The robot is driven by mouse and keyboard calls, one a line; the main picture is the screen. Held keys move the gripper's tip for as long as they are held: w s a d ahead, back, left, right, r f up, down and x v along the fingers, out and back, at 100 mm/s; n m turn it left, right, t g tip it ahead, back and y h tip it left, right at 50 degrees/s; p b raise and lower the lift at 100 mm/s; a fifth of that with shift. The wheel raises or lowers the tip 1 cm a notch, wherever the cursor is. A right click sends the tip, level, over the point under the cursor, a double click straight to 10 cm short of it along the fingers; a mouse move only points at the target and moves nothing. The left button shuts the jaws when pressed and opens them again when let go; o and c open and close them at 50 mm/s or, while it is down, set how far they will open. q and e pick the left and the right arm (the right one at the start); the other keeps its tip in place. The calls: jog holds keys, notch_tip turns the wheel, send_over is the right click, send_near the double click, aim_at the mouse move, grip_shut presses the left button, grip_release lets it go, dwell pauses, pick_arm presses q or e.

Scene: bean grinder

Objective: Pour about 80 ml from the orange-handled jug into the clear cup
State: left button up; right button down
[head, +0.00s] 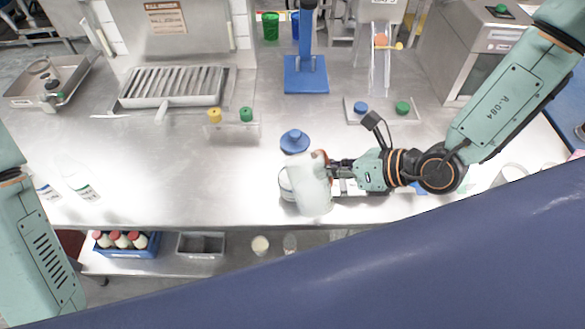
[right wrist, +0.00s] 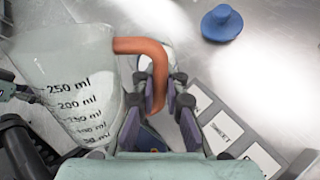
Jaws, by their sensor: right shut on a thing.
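The jug (head: 314,192) is a translucent whitish vessel. In the right wrist view the jug (right wrist: 70,85) shows black ml marks up to 250 and an orange handle (right wrist: 158,55). My right gripper (head: 334,172) is shut on that handle, with its fingers (right wrist: 160,90) on either side of it. The jug looks slightly tilted; its fill level is unclear. A pale rounded vessel edge (head: 284,184) shows just left of the jug, mostly hidden by it; I cannot tell whether it is the clear cup. My left arm is at the left edge; its gripper is out of view.
A blue knobbed object (head: 294,141) stands just behind the jug; it also shows in the right wrist view (right wrist: 221,23). A holder with labelled cards (right wrist: 218,128) lies beside the gripper. Clear containers (head: 83,188) stand at left. The steel counter between them and the jug is free.

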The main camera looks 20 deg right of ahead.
dwell(0.3)
jog(key=shift+f+t+b, duration=0.35)
jog(key=shift+t+b, duration=0.05)
jog(key=shift+b, duration=0.3)
jog(key=f+b, duration=0.1)
jog(key=f+t+b, duration=0.1)
jog(key=s+f+b, duration=0.1)
jog(key=b, duration=0.1)
jog(key=shift+d+y, duration=0.3)
jog(key=shift+y, duration=0.1)
jog(key=t+b, duration=0.1)
jog(key=s+d+n+t+b, duration=0.1)
jog(key=shift+s+r+t+b, duration=0.1)
jog(key=shift+s+t+b, duration=0.05)
jog(key=shift+t+b, duration=0.2)
jog(key=shift+s+t+y+b, duration=0.15)
jog(key=shift+t+y+b, duration=0.2)
jog(key=shift+b, duration=0.3)
jog(key=t+b, duration=0.1)
jog(key=b, duration=0.1)
jog(key=f+n+b, duration=0.1)
jog(key=b, duration=0.1)
jog(key=shift+s+d+f+t, duration=0.2)
jog(key=shift+s+d+t, duration=0.1)
jog(key=shift+t, duration=0.1)
